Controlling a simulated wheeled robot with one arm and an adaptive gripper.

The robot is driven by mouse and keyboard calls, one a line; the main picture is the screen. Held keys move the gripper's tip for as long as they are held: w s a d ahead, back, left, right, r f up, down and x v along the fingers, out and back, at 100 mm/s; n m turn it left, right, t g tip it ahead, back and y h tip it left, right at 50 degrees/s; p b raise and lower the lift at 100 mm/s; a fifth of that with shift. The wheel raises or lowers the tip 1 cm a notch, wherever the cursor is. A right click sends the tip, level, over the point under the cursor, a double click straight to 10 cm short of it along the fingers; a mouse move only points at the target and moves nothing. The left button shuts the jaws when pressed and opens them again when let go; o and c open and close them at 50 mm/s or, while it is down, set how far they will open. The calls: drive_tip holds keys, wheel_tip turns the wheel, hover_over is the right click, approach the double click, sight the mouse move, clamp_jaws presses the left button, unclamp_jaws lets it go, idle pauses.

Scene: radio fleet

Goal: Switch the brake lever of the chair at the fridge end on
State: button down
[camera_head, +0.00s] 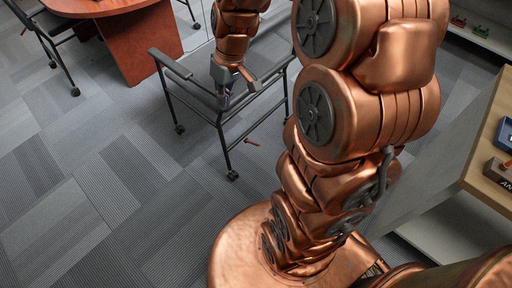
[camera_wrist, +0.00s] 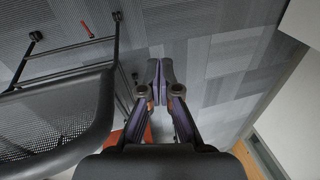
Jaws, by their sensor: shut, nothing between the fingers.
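A black-framed chair on castors (camera_head: 192,106) stands in the middle of the head view. Its dark mesh part and frame bars (camera_wrist: 60,118) fill the left of the wrist view. A small red lever-like piece (camera_head: 251,142) shows low by the chair's frame; it also shows in the wrist view (camera_wrist: 87,29), near a castor. I cannot tell how it is attached or which way it is set. My gripper (camera_head: 224,96) is over the chair, pointing down. In the wrist view its fingers (camera_wrist: 160,70) are together and empty, to the right of the chair frame and apart from the red piece.
A reddish-brown table (camera_head: 148,42) stands at the upper left with another chair (camera_head: 48,40) beside it. A wooden counter (camera_head: 484,180) with small blocks is at the right. A low shelf (camera_head: 484,42) runs at the upper right. Carpet floor is clear at the lower left.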

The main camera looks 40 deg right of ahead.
drive_tip(key=w+d+f+t+b, duration=0.1)
drive_tip(key=w+d+f+b, duration=0.3)
drive_tip(key=f, duration=0.9)
drive_tip(key=w+d+f+t+b, duration=0.1)
drive_tip(key=w+d+f+b, duration=0.4)
drive_tip(key=d+f+b, duration=0.6)
drive_tip(key=w+d+f+t+b, duration=0.1)
drive_tip(key=w+d+f+b, duration=0.4)
drive_tip(key=f, duration=1.1)
drive_tip(key=d+b, duration=0.3)
drive_tip(key=shift+w+f+m, duration=0.15)
drive_tip(key=shift+f+m, duration=0.15)
drive_tip(key=b, duration=0.4)
hover_over(252, 143)
drive_tip(key=d, duration=0.2)
wheel_tip(252, 143, down, 10)
drive_tip(key=f, duration=0.1)
drive_tip(key=s+f+b, duration=0.1)
drive_tip(key=shift+s+a+f, duration=0.15)
drive_tip(key=shift+a+f, duration=0.15)
drive_tip(key=shift+f, duration=0.1)
drive_tip(key=shift+s+f, duration=0.1)
